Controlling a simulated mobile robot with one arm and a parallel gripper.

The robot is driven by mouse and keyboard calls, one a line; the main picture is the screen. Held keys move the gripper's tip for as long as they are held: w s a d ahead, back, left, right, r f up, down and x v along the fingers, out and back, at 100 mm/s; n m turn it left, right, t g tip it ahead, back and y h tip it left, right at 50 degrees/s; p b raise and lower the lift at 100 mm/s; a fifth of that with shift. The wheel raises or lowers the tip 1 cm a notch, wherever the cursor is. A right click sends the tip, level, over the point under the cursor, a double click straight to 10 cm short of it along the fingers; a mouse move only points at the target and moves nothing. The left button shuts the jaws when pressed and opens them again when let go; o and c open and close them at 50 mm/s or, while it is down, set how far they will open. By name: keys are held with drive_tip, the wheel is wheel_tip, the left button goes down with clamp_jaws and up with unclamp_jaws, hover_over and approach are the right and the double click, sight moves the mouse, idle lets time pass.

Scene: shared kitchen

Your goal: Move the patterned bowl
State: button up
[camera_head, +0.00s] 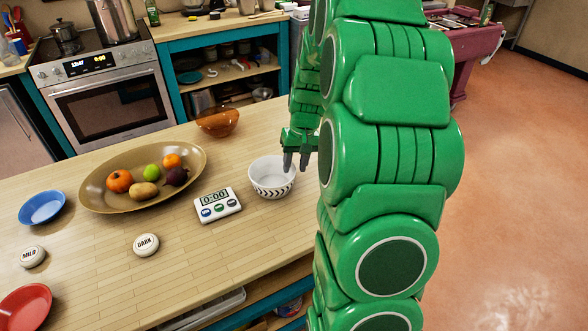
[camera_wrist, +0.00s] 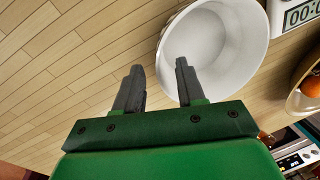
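The patterned bowl (camera_head: 267,190) is white with a dark zigzag pattern on its outside. It stands upright and empty on the wooden counter, right of the timer. My gripper (camera_head: 296,163) is at the bowl's back right rim, pointing down. In the wrist view the bowl (camera_wrist: 222,45) is at the upper right, and its rim passes between the fingers of my gripper (camera_wrist: 157,66). The right finger overlaps the bowl's inside and the left finger is outside. The fingers are apart. I cannot tell whether either touches the bowl.
A white timer (camera_head: 218,205) stands close left of the bowl. A large fruit platter (camera_head: 100,200), an amber bowl (camera_head: 218,122), a blue bowl (camera_head: 42,207), a red bowl (camera_head: 25,308) and discs marked DARK (camera_head: 146,245) and MILD (camera_head: 32,257) share the counter (camera_head: 190,270). Its front middle is clear.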

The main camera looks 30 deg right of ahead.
drive_tip(key=r, duration=0.5)
drive_tip(key=shift+s+d, duration=0.1)
drive_tip(key=shift+d, duration=0.25)
drive_tip(key=s+a+r+n+g+h, duration=0.1)
drive_tip(key=s+a+r, duration=0.3)
drive_tip(key=s+a, duration=0.6)
drive_tip(key=s+a+r+n+g, duration=0.1)
drive_tip(key=s+a+r, duration=0.2)
drive_tip(key=s+a, duration=0.65)
drive_tip(key=s+n, duration=0.1)
drive_tip(key=s, duration=1.2)
drive_tip(key=shift+f+h, duration=0.35)
drive_tip(key=shift+h, duration=0.05)
idle(0.5)
